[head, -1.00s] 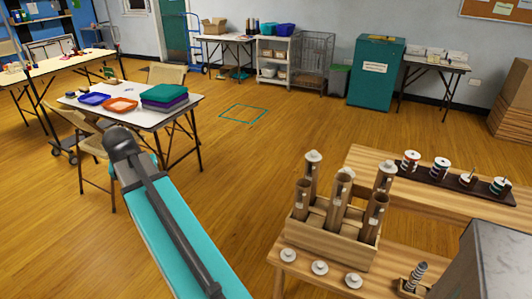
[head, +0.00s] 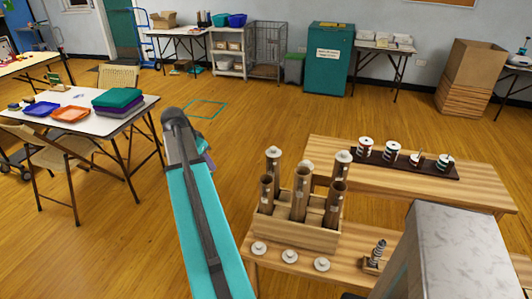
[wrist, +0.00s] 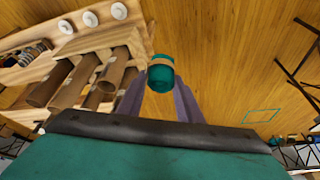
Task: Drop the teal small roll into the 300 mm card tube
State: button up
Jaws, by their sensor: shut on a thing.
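The teal small roll (wrist: 160,76) is between the two purple fingers of my gripper (wrist: 158,98) in the wrist view, with a tan band near its top. My gripper is shut on it, over open floor. In the head view my gripper (head: 207,158) is mostly hidden behind my arm, left of the tubes. Several brown card tubes (head: 300,200) stand upright in a wooden rack (head: 290,232). The back ones carry pale caps; the front ones look uncapped. They also show in the wrist view (wrist: 84,80). I cannot tell which tube is 300 mm; the labels are too small.
Three loose pale caps (head: 289,256) lie on the wooden bench (head: 262,272) before the rack. A dark tray (head: 445,171) with several spools sits on the bench behind. A grey block (head: 450,255) stands at right. A table (head: 125,122) with trays is left; floor between is clear.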

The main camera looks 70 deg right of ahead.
jog(key=s+d+m+g+y+p, duration=0.1)
jog(key=s+d+m, duration=0.2)
jog(key=s+d, duration=0.3)
jog(key=s+d+m+g+p, duration=0.1)
jog(key=s+d+m, duration=0.3)
jog(key=s, duration=0.9)
jog(key=shift+s+d+m+y+p, duration=0.35)
jog(key=shift+d+p, duration=0.25)
jog(key=shift+d, duration=0.5)
jog(key=shift+w+f, duration=0.15)
jog(key=shift+f, duration=0.15)
notch_tip(320, 180, down, 8)
jog(key=b, duration=0.4)
jog(key=shift+r, duration=0.2)
jog(key=o, duration=1.1)
